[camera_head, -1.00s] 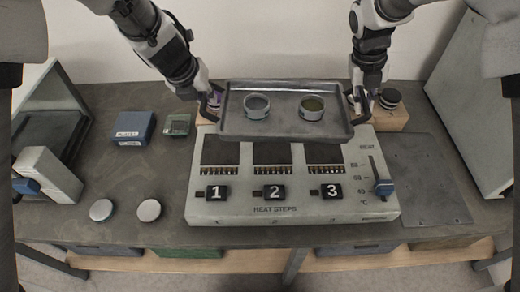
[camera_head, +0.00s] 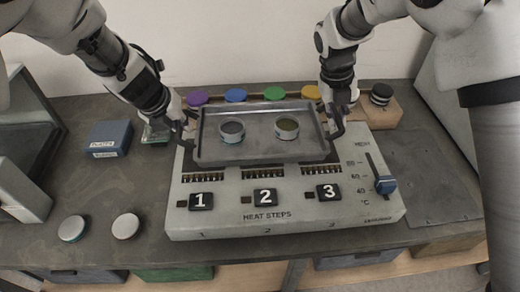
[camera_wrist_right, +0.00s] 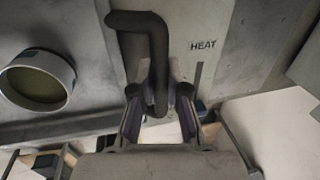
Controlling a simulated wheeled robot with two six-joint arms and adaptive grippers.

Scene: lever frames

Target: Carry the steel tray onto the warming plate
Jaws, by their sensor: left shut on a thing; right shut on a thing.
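The steel tray (camera_head: 265,151) is a grey rectangular pan with raised rims and a dark handle at each end. It carries two small round dishes, one with dark contents (camera_head: 232,131) and one with olive contents (camera_head: 287,128). It lies level over the back of the pale heating unit marked HEAT STEPS (camera_head: 225,218). Whether it touches the unit I cannot tell. My left gripper (camera_head: 183,134) is shut on the left handle. My right gripper (camera_head: 339,120) is shut on the right handle (camera_wrist_right: 152,55), which shows clearly in the right wrist view.
Purple, blue, green and yellow caps (camera_head: 274,93) line up behind the tray. A black-topped jar (camera_head: 381,93) stands at the back right. A blue box (camera_head: 108,138) and two round lids (camera_head: 125,226) are at left. A blue slider (camera_head: 385,184) sits at the unit's right.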

